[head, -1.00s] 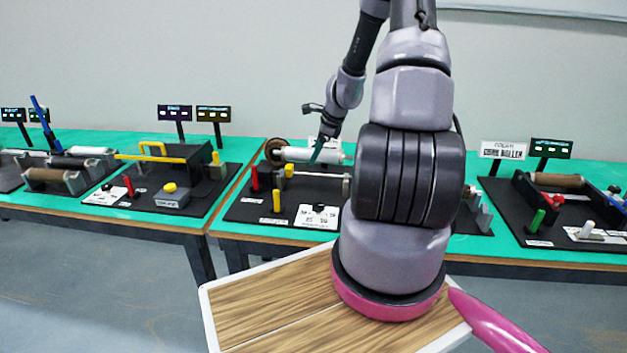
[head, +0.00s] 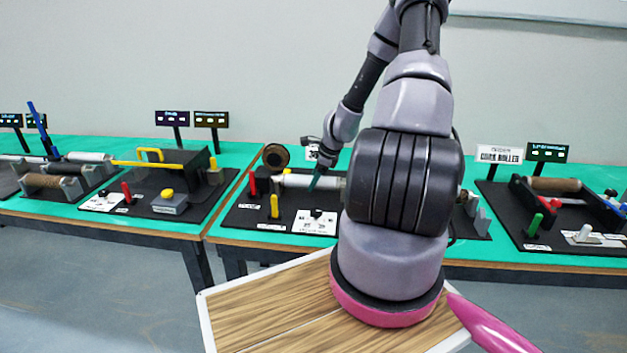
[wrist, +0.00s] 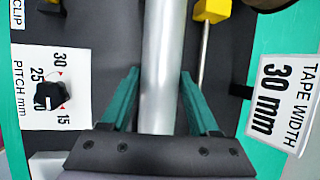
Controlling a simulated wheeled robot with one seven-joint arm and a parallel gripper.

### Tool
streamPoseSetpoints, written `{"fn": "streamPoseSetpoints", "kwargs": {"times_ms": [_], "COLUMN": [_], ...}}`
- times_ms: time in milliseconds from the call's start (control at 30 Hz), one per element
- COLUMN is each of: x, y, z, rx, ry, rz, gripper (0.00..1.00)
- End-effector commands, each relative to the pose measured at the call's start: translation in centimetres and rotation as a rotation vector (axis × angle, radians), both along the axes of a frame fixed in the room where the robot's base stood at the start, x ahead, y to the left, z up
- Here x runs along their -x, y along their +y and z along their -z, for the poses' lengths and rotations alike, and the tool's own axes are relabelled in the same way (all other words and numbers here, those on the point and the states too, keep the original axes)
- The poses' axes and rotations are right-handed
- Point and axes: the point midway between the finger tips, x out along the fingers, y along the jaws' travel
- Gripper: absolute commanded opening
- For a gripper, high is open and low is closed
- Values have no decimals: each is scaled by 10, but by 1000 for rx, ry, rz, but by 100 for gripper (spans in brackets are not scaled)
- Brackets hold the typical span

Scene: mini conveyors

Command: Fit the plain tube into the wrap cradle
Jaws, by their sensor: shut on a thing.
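My gripper (head: 318,182) is shut on the plain tube (head: 298,181), a smooth silver-white cylinder. In the wrist view its green fingers (wrist: 161,105) stand on either side of the tube (wrist: 160,60), which runs lengthwise away from the gripper. In the head view the tube lies roughly level, low over the black board of the middle station. My arm hides its right end and the board there. I cannot make out the wrap cradle clearly, nor whether the tube touches it.
A thin rod (wrist: 205,60) with a yellow block (wrist: 210,10) runs beside the tube. A pitch dial (wrist: 50,95) is to its left. A brown roll (head: 276,156) stands behind the tube. A red post (head: 252,184) and a yellow post (head: 274,206) stand at the station's left front.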

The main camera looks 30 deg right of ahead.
Motion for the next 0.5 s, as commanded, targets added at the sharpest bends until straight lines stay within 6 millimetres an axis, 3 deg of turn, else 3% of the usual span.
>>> {"fn": "streamPoseSetpoints", "kwargs": {"times_ms": [67, 100, 133, 500], "x": [0, 0, 0, 0], "y": [0, 0, 0, 0], "z": [2, 2, 2, 0], "rx": [-1, 0, 0, 0], "ry": [-1, 0, 0, 0], "rz": [0, 0, 0, -1], "gripper": [0, 77, 88, 92]}}
